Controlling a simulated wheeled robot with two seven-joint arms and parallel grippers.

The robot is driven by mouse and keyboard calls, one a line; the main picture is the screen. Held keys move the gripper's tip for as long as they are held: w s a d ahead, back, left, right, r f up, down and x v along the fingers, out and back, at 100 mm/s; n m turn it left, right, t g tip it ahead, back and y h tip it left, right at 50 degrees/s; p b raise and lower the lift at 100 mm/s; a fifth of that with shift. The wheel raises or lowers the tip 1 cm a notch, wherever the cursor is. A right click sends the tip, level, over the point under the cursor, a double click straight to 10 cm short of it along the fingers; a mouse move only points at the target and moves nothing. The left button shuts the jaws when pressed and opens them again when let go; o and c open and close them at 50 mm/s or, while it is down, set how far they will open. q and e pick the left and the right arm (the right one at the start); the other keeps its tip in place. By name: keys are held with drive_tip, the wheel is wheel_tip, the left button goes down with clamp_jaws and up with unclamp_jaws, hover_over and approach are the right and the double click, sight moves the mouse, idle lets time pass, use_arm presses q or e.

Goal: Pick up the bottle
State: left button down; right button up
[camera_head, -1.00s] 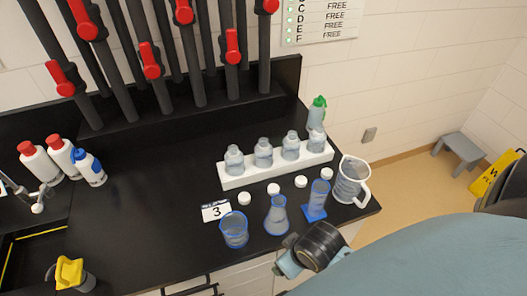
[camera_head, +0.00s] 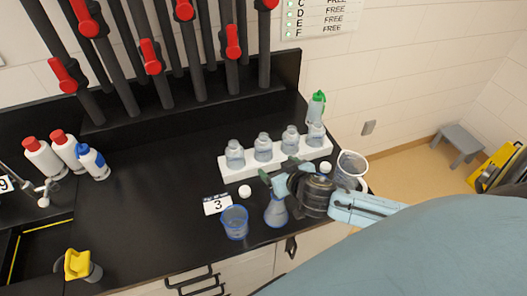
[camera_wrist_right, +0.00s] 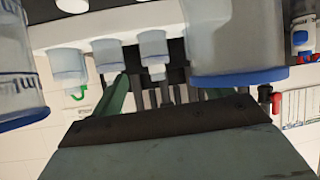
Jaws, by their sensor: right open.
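Several small clear bottles stand in a row in a white rack (camera_head: 245,176) on the black bench: the leftmost bottle (camera_head: 235,154), a second bottle (camera_head: 263,148), a third (camera_head: 290,140) and the rightmost (camera_head: 315,133). My right gripper (camera_head: 277,172) is open and empty in front of the rack, near its middle. The right wrist view looks upside down: three bottles, one of them (camera_wrist_right: 152,52), hang from the white rack (camera_wrist_right: 110,28) beyond my open fingers (camera_wrist_right: 160,95). No bottle is seen between the fingertips. My left gripper is out of view.
A green-topped bottle (camera_head: 316,106) stands behind the rack. White-bodied bottles (camera_head: 66,150) stand left. The bench's left middle is clear.

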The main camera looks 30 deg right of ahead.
sight(267, 151)
drive_tip(key=shift+t+y, duration=0.4)
drive_tip(key=shift+y, duration=0.1)
drive_tip(key=w+f, duration=0.1)
drive_tip(key=w, duration=0.2)
drive_tip(key=w+d+f, duration=0.1)
drive_tip(key=w, duration=0.2)
drive_tip(key=w+d+f, duration=0.1)
drive_tip(key=w, duration=0.2)
drive_tip(key=shift+d+f, duration=0.15)
drive_tip(key=shift+d, duration=0.1)
drive_tip(key=shift+d+x, duration=0.2)
drive_tip(key=shift+x, duration=2.75)
drive_tip(key=c, duration=1.1)
drive_tip(key=shift+r+p, duration=0.3)
drive_tip(key=shift+r, duration=4.75)
